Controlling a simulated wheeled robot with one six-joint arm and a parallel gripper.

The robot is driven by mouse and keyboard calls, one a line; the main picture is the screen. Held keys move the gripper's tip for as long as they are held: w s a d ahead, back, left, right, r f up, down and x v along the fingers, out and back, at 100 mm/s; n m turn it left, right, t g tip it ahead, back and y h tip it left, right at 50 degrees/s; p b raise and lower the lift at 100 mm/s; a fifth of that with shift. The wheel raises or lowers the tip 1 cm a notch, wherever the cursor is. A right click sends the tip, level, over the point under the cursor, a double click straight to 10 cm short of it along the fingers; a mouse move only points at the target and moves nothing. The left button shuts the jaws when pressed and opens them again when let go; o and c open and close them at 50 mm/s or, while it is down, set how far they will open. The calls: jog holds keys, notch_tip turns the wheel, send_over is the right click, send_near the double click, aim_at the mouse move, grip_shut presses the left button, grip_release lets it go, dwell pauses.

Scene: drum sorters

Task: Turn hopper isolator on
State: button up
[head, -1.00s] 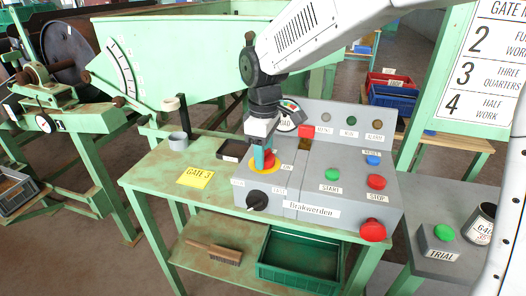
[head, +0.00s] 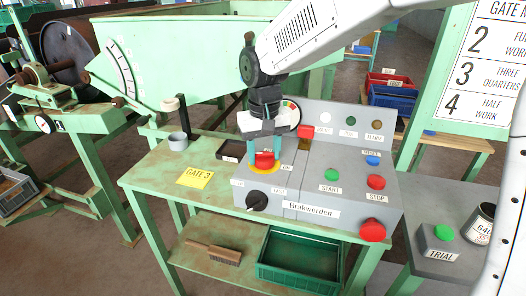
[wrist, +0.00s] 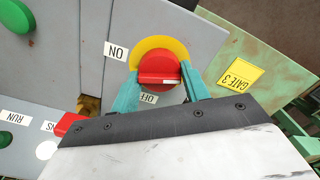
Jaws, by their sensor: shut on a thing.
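The hopper isolator is a red rotary knob on a yellow disc (head: 253,170) on the sloped grey panel. My gripper (head: 264,155) is over it, pointing down, with its two teal fingers side by side. In the wrist view the fingers close on both sides of the red knob (wrist: 158,66). The ON label (wrist: 116,50) is at the left of the disc, and the OFF label (wrist: 149,98) is between the fingers. A white lamp (head: 325,118) on the upright panel looks lit. The fingers hide part of the disc.
Beside the isolator are a black selector knob (head: 257,200), a green start button (head: 332,175) and a red stop button (head: 376,182). A large red button (head: 372,230) juts from the front right. A yellow GATE 3 card (head: 195,178) lies on the bench.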

aim_at(264, 152)
jog(key=shift+w+r+m, duration=0.1)
jog(key=shift+m, duration=0.9)
jog(key=o, duration=1)
notch_tip(264, 152, up, 8)
jog(key=shift+f, duration=0.1)
